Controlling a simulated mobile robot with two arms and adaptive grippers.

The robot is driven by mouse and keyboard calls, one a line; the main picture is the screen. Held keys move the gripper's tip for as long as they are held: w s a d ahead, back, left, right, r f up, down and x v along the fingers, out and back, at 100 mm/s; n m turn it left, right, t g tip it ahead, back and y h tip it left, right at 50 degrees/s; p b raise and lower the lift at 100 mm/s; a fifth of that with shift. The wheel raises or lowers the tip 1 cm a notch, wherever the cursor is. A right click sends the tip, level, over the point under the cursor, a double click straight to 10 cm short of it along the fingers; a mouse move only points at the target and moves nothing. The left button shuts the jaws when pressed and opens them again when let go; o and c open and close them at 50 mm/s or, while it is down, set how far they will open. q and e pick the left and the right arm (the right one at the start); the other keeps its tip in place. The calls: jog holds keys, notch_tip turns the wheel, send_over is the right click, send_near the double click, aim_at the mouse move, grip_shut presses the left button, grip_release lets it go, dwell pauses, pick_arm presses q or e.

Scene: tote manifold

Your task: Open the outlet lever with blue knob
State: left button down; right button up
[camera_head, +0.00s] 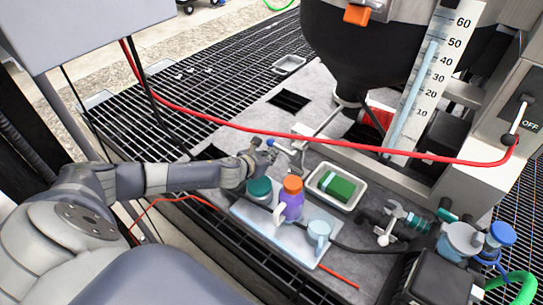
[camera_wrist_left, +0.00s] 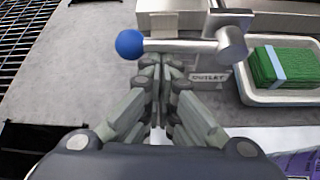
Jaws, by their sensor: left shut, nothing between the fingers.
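The outlet lever (camera_wrist_left: 185,46) is a metal bar lying sideways in the left wrist view. The round blue knob (camera_wrist_left: 130,44) is at its left end and a metal pivot (camera_wrist_left: 231,44) at its right. A label reading OUTLET (camera_wrist_left: 208,78) sits below the pivot. My left gripper (camera_wrist_left: 160,62) is shut and empty, its fingertips by the bar just right of the knob; I cannot tell whether they touch it. In the head view the left gripper (camera_head: 257,147) is beside the small blue knob (camera_head: 270,142). My right gripper is not in view.
A tray (camera_head: 357,203) with a green sponge-like block (camera_head: 337,185) lies right of the lever. A purple bottle (camera_head: 291,203), a teal-topped container (camera_head: 260,188) and a light blue mug (camera_head: 319,235) stand nearer. A red hose (camera_head: 300,137) crosses above.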

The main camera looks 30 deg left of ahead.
aim_at(275, 144)
pick_arm(q)
jog(key=r+m+y+p, duration=0.2)
jog(key=r+p, duration=0.1)
jog(key=p, duration=0.2)
jog(key=d+r+m+t+y+p, duration=0.1)
jog(key=r+m+y+p, duration=0.2)
jog(key=p, duration=0.3)
jog(key=shift+d+m, duration=0.15)
jog(key=shift+m, duration=0.15)
jog(key=shift+d+r+p, duration=0.1)
jog(key=shift+r+p, duration=0.1)
jog(key=shift+p, duration=0.4)
jog(key=d+p, duration=0.1)
jog(key=d+r+p, duration=0.1)
jog(key=p, duration=0.1)
jog(key=d+p, duration=0.1)
jog(key=shift+s+r, duration=0.15)
jog(key=shift+r, duration=0.2)
jog(key=shift+d, duration=0.15)
